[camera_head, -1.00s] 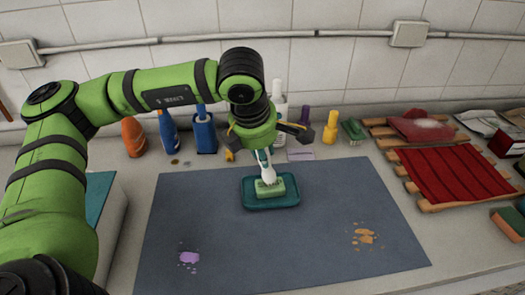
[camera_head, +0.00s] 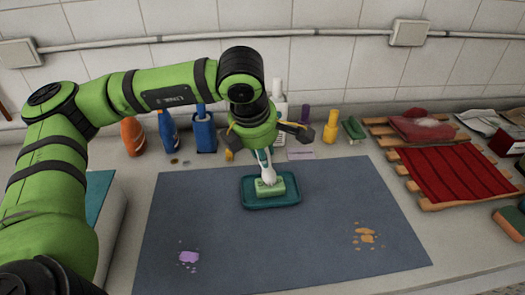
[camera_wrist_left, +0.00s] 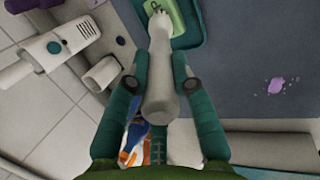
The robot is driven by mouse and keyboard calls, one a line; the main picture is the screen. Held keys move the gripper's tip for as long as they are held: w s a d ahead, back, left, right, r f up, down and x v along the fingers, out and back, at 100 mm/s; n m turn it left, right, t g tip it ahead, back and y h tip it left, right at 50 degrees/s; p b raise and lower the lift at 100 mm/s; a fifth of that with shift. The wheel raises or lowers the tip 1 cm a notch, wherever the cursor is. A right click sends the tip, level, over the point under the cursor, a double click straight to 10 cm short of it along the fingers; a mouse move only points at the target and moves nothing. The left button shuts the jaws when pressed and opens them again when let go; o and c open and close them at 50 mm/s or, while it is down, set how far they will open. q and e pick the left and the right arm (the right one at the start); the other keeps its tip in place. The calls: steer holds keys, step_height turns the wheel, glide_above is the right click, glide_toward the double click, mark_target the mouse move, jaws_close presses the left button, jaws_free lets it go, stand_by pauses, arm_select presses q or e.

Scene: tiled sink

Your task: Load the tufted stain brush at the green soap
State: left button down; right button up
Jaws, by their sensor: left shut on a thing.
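The tufted stain brush (camera_head: 267,173) has a pale, thick handle and points down, its tip at the top of the green soap (camera_head: 274,190). The soap lies in a teal tray (camera_head: 287,203) on the grey-blue mat. My left gripper (camera_head: 263,151) is shut on the brush above the soap. In the left wrist view the brush handle (camera_wrist_left: 160,60) runs between my teal fingers (camera_wrist_left: 158,85), and its tip overlaps the soap (camera_wrist_left: 176,17). The bristles are mostly hidden, so how firmly they touch is unclear. My right gripper is not in view.
The mat (camera_head: 270,245) bears a purple stain (camera_head: 189,257) and an orange stain (camera_head: 364,237); its middle is clear. Several bottles, including a blue one (camera_head: 204,133), line the wall. A red cloth (camera_head: 455,175) lies on a wooden rack at right.

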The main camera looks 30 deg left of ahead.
arm_select(q)
steer(key=shift+s+f+b, duration=0.1)
steer(key=shift+f+b, duration=0.05)
steer(key=shift+b, duration=0.25)
stand_by(1.3)
steer(key=shift+r+p, duration=0.5)
steer(key=shift+r, duration=0.45)
steer(key=shift+r+p, duration=1.2)
steer(key=shift+r, duration=1.45)
steer(key=shift+f, duration=0.1)
